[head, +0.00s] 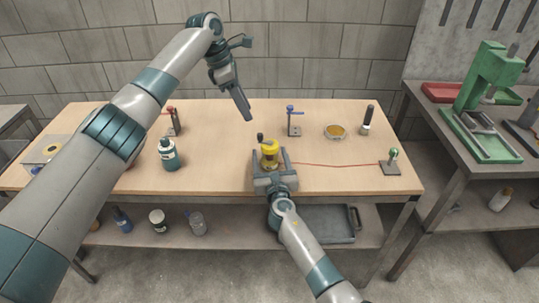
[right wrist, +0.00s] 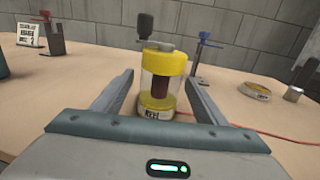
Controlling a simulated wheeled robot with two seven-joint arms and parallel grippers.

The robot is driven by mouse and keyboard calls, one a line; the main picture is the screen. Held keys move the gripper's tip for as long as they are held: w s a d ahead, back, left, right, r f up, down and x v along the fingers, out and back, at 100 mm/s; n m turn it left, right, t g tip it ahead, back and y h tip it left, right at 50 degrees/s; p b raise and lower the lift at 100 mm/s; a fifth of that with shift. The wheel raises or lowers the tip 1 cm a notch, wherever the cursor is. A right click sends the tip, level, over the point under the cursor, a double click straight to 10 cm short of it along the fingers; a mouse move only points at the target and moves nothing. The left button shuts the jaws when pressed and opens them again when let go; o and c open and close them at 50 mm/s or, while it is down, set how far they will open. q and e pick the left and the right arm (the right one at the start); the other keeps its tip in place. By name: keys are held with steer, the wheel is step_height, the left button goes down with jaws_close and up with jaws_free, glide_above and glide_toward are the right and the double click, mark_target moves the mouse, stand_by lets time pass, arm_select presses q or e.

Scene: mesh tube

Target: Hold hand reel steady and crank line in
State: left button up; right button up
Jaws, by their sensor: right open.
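The hand reel (head: 270,155) is a yellow-capped clear drum with a dark crank knob (right wrist: 145,25) on top, upright on the wooden table. My right gripper (head: 269,163) is open, one finger on each side of the reel. The right wrist view shows the reel (right wrist: 163,85) between the fingers with gaps on both sides. A red line (head: 335,165) runs right from the reel to a small post with a green ball (head: 393,160). My left gripper (head: 243,104) hangs in the air above and left of the reel, empty; its finger opening is hard to see.
A blue-topped stand (head: 293,122), a round tin (head: 335,132) and a dark-handled tool (head: 368,118) stand behind the reel. A red-topped stand (head: 173,120) and a teal bottle (head: 169,154) are at left. The wooden table (head: 220,175) is clear between bottle and reel.

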steer(key=shift+w+a, duration=0.1)
steer(key=shift+w, duration=0.2)
